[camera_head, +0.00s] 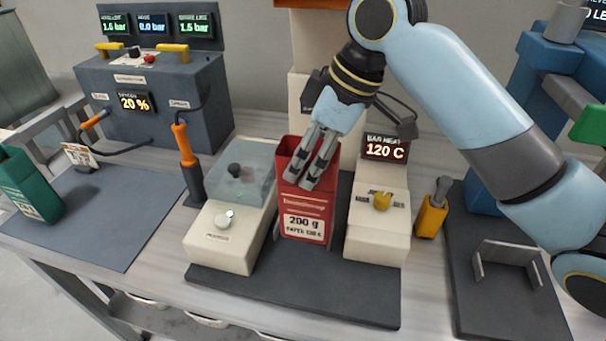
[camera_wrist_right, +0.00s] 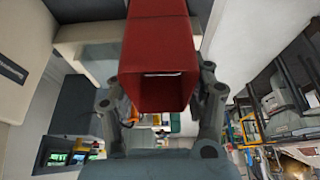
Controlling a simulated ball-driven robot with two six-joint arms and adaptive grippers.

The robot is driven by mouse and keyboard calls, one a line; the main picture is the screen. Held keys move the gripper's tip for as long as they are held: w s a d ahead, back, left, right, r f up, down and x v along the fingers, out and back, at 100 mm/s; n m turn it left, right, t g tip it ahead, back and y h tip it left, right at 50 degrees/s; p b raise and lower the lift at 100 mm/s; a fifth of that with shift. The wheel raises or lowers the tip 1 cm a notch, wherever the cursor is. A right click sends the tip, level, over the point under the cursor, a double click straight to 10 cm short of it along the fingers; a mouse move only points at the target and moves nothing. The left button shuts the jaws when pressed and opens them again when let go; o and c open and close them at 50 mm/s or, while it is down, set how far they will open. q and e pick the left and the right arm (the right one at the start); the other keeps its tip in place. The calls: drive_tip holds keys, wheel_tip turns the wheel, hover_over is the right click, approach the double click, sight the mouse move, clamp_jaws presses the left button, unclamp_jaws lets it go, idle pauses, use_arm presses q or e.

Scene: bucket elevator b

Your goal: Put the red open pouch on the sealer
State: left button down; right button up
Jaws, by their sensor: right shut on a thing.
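The red open pouch (camera_head: 303,216) is upright in the head view, its open top up and a "200 g" label on its front. My right gripper (camera_head: 301,180) reaches down from above and is shut on it near the top. In the right wrist view the pouch (camera_wrist_right: 160,45) is between the two fingers, its open mouth facing the camera. The pouch is just left of the cream sealer unit (camera_head: 377,233) with the "120 C" display (camera_head: 386,149). Whether the pouch's bottom touches anything is hard to tell. My left gripper is not in view.
A cream box with a clear lid (camera_head: 236,198) stands just left of the pouch. Both units are on a dark mat (camera_head: 300,295). A green pouch (camera_head: 30,186) is at the far left. A yellow holder (camera_head: 431,217) and an empty bracket (camera_head: 507,256) are at the right.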

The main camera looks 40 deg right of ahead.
drive_tip(key=shift+w+d+f, duration=0.25)
drive_tip(key=shift+w+f, duration=0.2)
drive_tip(key=shift+w, duration=0.35)
drive_tip(key=shift+w+f, duration=0.15)
drive_tip(key=shift+w, duration=0.15)
drive_tip(key=shift+d+f, duration=0.1)
drive_tip(key=shift+f, duration=0.2)
wheel_tip(320, 180, down, 3)
drive_tip(key=shift+f, duration=0.2)
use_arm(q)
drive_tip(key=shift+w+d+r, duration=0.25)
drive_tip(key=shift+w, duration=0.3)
use_arm(e)
drive_tip(key=shift+f, duration=0.1)
drive_tip(key=o, duration=0.9)
drive_tip(key=shift+f, duration=0.15)
